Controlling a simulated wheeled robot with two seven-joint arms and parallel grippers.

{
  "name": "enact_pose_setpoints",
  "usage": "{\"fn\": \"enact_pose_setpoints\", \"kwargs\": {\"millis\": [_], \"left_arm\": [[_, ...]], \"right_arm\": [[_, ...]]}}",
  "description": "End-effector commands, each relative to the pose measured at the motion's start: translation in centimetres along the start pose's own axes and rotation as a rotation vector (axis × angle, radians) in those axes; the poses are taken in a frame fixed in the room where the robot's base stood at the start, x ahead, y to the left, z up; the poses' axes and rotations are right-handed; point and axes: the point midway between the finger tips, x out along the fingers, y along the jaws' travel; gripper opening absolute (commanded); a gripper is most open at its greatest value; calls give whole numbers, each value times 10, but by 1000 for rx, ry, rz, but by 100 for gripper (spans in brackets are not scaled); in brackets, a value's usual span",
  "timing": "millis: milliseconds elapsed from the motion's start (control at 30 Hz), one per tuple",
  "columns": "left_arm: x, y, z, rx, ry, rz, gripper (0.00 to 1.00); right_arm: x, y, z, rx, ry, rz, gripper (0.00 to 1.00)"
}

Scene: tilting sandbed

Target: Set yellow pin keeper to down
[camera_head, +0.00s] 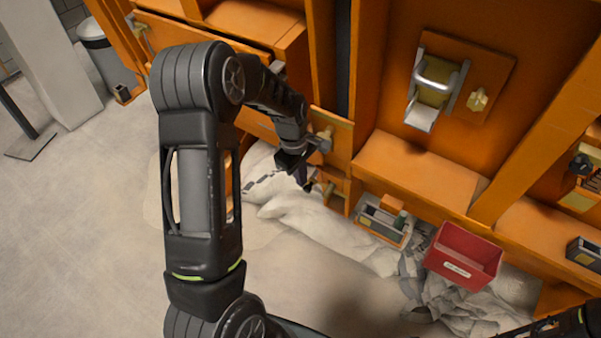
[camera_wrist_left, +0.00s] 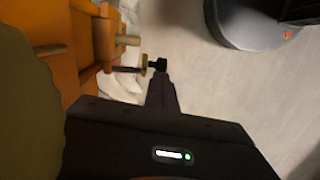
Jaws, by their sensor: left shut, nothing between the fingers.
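My left gripper (camera_head: 303,178) is shut and empty, low beside the orange cabinet front. In the left wrist view its closed fingers (camera_wrist_left: 162,88) point at a thin dark pin (camera_wrist_left: 128,69) with a brass collar and a black knob (camera_wrist_left: 157,64). The fingertips are close to the knob; I cannot tell if they touch. A pale peg (camera_wrist_left: 128,40) sticks out beside the pin. A yellowish fitting (camera_head: 325,134) sits on the orange block just above the gripper; I cannot tell whether it is the keeper. My right gripper is out of view.
A red bin (camera_head: 463,255) and a grey tray (camera_head: 383,222) stand at the cabinet's foot. Pale sacks (camera_head: 320,225) lie below the gripper. A yellow knob (camera_head: 478,99) and a metal handle (camera_head: 437,75) are on the upper panel.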

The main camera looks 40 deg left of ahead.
Motion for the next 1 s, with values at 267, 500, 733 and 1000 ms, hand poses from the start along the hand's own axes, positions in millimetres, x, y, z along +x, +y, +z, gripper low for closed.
{"fn": "enact_pose_setpoints", "kwargs": {"millis": [267,500,733,1000], "left_arm": [[4,2,11,3,0,-1,0],[3,2,12,-1,0,-1,0],[1,1,9,-1,0,-1,0],[-20,2,0,1,2,6,0]], "right_arm": [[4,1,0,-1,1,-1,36],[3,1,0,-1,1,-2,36],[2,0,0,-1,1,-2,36],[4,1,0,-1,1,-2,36]]}}
